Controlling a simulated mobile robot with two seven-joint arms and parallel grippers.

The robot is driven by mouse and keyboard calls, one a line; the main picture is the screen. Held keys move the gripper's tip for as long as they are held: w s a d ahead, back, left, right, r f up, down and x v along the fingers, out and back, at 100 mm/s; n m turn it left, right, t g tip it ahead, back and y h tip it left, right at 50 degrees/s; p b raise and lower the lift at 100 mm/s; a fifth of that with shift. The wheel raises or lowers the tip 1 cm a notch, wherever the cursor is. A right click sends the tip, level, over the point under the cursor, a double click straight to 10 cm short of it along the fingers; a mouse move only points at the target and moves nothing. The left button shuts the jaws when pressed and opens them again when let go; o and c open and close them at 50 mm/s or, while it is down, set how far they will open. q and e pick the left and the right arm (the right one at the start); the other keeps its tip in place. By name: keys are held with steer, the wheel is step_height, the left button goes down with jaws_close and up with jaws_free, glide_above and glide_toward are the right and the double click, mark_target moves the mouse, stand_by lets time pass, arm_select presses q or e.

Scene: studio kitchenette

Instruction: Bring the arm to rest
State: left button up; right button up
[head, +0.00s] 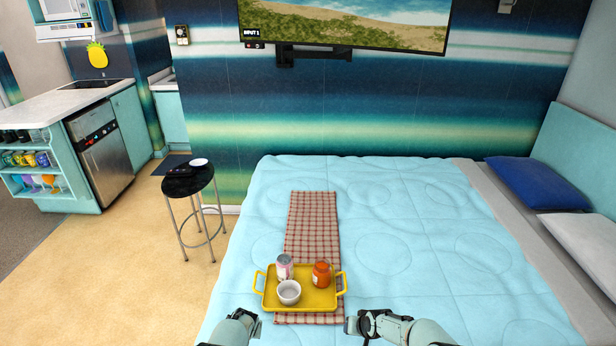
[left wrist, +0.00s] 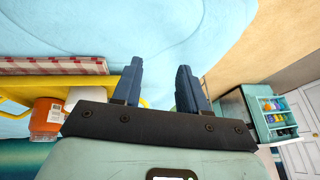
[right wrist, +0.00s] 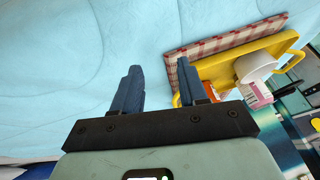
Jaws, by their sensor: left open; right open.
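My left gripper (head: 247,319) is low in the head view, just left of the yellow tray's near left side. In the left wrist view its two blue fingers (left wrist: 158,88) stand apart with nothing between them. My right gripper (head: 355,322) is right of the tray's near right corner. In the right wrist view its fingers (right wrist: 156,88) are also apart and empty. Both grippers are over the bed's front part and apart from the tray's handles in the head view.
The yellow tray (head: 312,302) lies on a checked runner (head: 312,225) on the blue bed (head: 400,220). A black stool (head: 187,182) stands left.

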arm_select(q)
steer(key=s+a+f+n+g+h+p, duration=0.1)
steer(key=s+a+f+g, duration=0.15)
steer(key=s+f, duration=0.75)
arm_select(e)
steer(key=s+f+g, duration=0.2)
steer(key=s+f, duration=0.5)
steer(key=s, duration=0.3)
arm_select(q)
steer(key=s+d+r+n+g+h+p, duration=0.1)
steer(key=s+d, duration=0.2)
steer(key=s, duration=0.7)
steer(key=s+d+r+n+g+h+p, duration=0.1)
steer(key=s+d+h, duration=0.1)
steer(key=s, duration=0.8)
steer(key=s+d+r+n+g+h, duration=0.1)
steer(key=s+d, duration=0.3)
steer(key=s, duration=0.6)
steer(key=shift+s+d+r+h+p, duration=0.25)
steer(key=shift+s+r+h+p, duration=0.05)
steer(key=shift+s+r+p, duration=0.1)
arm_select(e)
steer(key=s+a+m+g+y, duration=0.1)
steer(key=s+a+m+g, duration=0.1)
steer(key=s, duration=2.9)
steer(key=shift+a+r+m+g+y, duration=0.25)
steer(key=shift+m+g, duration=0.25)
steer(key=shift+g, duration=0.6)
